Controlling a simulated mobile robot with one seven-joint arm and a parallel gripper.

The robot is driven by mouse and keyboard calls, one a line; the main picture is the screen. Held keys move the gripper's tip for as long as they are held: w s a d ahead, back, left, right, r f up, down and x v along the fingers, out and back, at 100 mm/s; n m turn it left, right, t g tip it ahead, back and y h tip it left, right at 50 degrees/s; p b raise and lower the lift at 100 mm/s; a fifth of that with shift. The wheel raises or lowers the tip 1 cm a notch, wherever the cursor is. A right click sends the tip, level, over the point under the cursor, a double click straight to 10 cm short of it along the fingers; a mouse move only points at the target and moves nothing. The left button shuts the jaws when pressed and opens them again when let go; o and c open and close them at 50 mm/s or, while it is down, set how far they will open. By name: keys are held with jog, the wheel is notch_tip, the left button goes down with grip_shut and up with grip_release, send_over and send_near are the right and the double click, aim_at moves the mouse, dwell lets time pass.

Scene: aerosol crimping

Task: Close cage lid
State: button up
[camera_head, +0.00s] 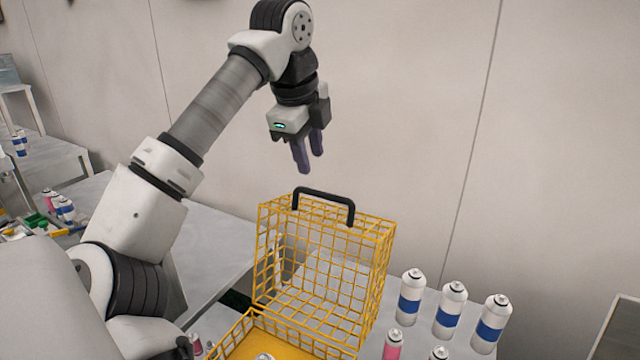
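The yellow wire cage stands on a table at the lower middle of the head view. Its lid (318,262) is raised upright, with a black handle (325,196) along its top edge. The cage base (235,335) is partly cut off by the bottom of the picture, and the top of a can (265,356) shows inside it. My gripper (308,168) hangs above and slightly left of the handle, pointing down and apart from it. Its two dark fingers look close together, seen at an angle, and nothing shows between them.
Several white and blue aerosol cans (449,310) stand to the right of the cage. A pink can (392,345) stands close to the cage's right side. Grey tables (212,240) with more cans lie to the left.

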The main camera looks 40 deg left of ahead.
aim_at(319, 192)
jog(key=x, duration=0.8)
jog(key=shift+w, duration=0.1)
grip_shut()
